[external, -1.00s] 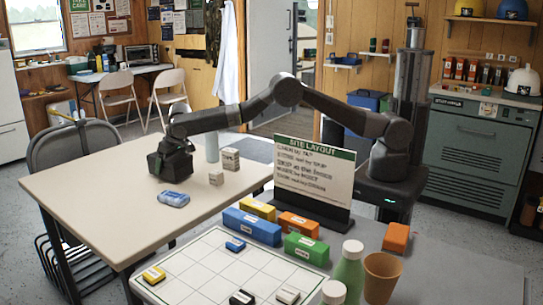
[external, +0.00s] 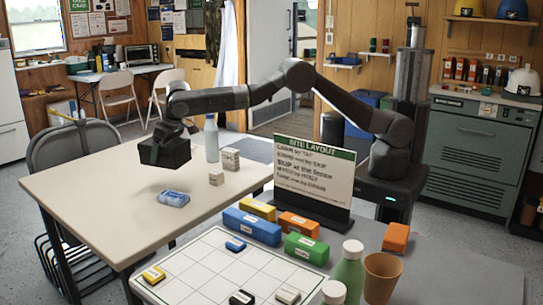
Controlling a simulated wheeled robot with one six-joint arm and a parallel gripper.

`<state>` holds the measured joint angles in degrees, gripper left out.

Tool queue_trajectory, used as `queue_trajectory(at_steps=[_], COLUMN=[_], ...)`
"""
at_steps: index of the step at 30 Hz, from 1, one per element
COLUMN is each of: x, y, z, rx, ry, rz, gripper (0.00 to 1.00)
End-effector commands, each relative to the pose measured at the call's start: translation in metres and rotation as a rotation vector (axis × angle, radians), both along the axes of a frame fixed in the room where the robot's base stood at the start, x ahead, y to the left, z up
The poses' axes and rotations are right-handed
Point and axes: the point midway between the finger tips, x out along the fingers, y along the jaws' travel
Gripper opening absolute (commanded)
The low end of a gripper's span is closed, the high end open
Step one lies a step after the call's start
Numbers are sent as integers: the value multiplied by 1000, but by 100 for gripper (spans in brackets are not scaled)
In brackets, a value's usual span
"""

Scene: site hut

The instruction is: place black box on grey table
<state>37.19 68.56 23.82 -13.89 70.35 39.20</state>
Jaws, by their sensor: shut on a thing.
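The black box (external: 166,153) hangs from my gripper (external: 174,132), raised above the cream table (external: 110,200). My gripper is shut on its upper part; the fingertips are hard to make out. The grey table (external: 455,275) is in the front right of the external view, with a white grid board, blocks and a sign on it. Its right-hand part is bare.
A blue-and-white packet (external: 173,199), small boxes (external: 230,159) and a pale bottle (external: 211,139) stand on the cream table. The sign (external: 314,180), coloured blocks (external: 307,248), a green bottle (external: 348,272) and a brown cup (external: 381,278) crowd the grey table.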

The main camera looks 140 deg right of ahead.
Motion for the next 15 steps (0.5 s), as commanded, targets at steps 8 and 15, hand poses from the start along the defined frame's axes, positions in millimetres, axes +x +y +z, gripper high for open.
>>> queue_trajectory(at_steps=[8,15], x=[81,123], y=[132,254], z=[8,12], rx=[8,12], ry=[6,10], rz=[301,557], gripper=[55,55])
